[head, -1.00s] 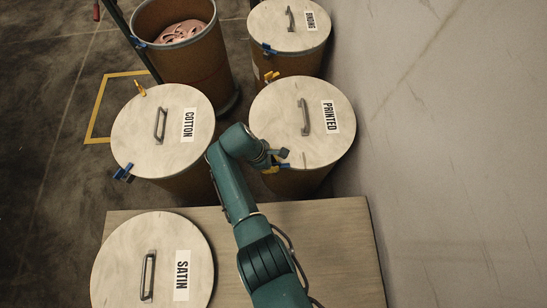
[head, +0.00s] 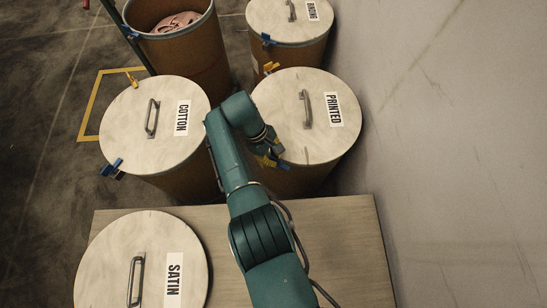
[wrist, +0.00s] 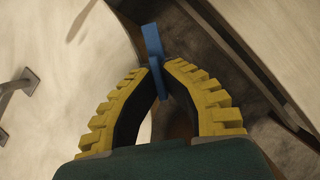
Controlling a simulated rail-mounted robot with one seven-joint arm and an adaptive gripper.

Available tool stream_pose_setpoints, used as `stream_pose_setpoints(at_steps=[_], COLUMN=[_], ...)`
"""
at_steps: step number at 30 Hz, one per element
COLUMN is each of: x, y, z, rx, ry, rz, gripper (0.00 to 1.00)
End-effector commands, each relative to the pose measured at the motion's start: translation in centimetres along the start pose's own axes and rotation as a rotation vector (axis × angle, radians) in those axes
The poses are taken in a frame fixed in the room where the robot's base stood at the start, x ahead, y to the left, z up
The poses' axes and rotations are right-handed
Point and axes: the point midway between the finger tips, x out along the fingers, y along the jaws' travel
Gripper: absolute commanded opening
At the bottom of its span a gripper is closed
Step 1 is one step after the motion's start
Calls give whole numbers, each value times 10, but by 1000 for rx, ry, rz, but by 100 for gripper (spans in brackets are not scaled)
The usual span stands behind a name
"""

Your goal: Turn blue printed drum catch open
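The printed drum's pale lid (head: 283,100) carries a dark handle and a PRINTED label in the head view. My gripper (head: 272,161) is at the near left side of this drum's rim. In the wrist view, the yellow, ribbed fingers of my gripper (wrist: 163,64) close together on a blue catch (wrist: 153,42), which stands upright between the fingertips. Its upper end sticks out beyond them, and a lower part shows between the fingers. In the head view the arm and gripper hide most of this catch. The catch's joint with the drum is not clear.
The cotton drum lid (head: 125,120) is close on the arm's left, with its own blue catch (head: 112,168) and yellow catch (head: 132,79). A yellow catch (head: 271,67) is at the printed drum's far left. The wall (head: 440,120) bounds the right. The satin lid (head: 105,245) is nearer.

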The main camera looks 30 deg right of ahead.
Motion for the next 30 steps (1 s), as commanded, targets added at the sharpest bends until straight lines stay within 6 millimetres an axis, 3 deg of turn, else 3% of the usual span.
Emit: stream_pose_setpoints(at_steps=[12, 13, 17, 26, 30], x=[3, 3, 2, -2, -22], y=[-1, -1, -1, 0, 1], z=[0, 0, 0, 0, -1], rx=[5, 5, 5, 5, 6], ry=[0, 0, 0, 1, 5], rz=[-5, -5, -4, -2, 1], gripper=[0, 12, 35, 35, 35])
